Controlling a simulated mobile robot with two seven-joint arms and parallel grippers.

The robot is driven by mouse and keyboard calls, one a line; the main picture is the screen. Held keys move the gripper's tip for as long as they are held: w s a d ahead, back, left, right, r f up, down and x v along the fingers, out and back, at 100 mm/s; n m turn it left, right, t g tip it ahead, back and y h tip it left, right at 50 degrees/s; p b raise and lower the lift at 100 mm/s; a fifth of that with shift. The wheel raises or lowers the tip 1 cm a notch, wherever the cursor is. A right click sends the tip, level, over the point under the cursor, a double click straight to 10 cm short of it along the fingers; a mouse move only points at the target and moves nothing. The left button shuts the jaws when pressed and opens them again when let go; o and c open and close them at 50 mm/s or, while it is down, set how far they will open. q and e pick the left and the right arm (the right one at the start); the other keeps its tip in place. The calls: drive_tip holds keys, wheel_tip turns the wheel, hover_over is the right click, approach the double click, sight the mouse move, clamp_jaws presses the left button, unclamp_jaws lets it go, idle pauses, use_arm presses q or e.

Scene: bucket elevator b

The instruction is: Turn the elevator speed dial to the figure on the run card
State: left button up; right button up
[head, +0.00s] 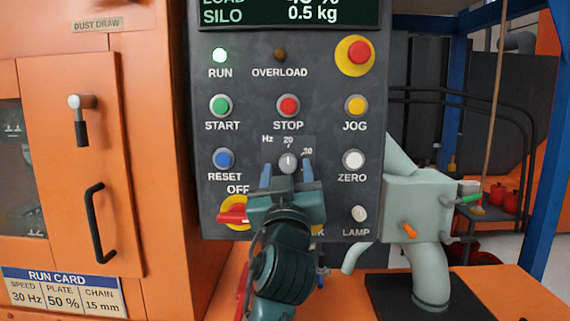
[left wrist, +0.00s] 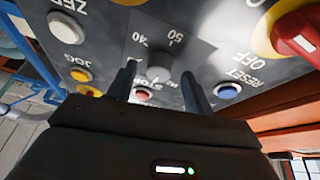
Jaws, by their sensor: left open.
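The speed dial (head: 288,162) is a small grey knob on the dark control panel, under the letters Hz. In the head view the figures 20 and 30 show above it; its exact pointer setting is too small to read. The run card (head: 62,290) at lower left reads speed 30 Hz, plate 50 %, chain 15 mm. My left gripper (head: 287,172) is open, one finger at each side of the dial, with gaps to it. In the left wrist view the dial (left wrist: 159,88) sits between the fingers, near the figures 40 and 50. My right gripper is not in view.
Around the dial are the blue RESET button (head: 223,159), white ZERO button (head: 353,160), red STOP button (head: 288,106) and a red-and-yellow OFF switch (head: 235,214). A grey-green spout (head: 415,210) stands to the right.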

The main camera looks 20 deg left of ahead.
use_arm(q)
drive_tip(key=shift+w+r, duration=0.15)
drive_tip(key=shift+w, duration=0.15)
drive_tip(key=shift+c, duration=0.3)
drive_tip(key=c, duration=0.9)
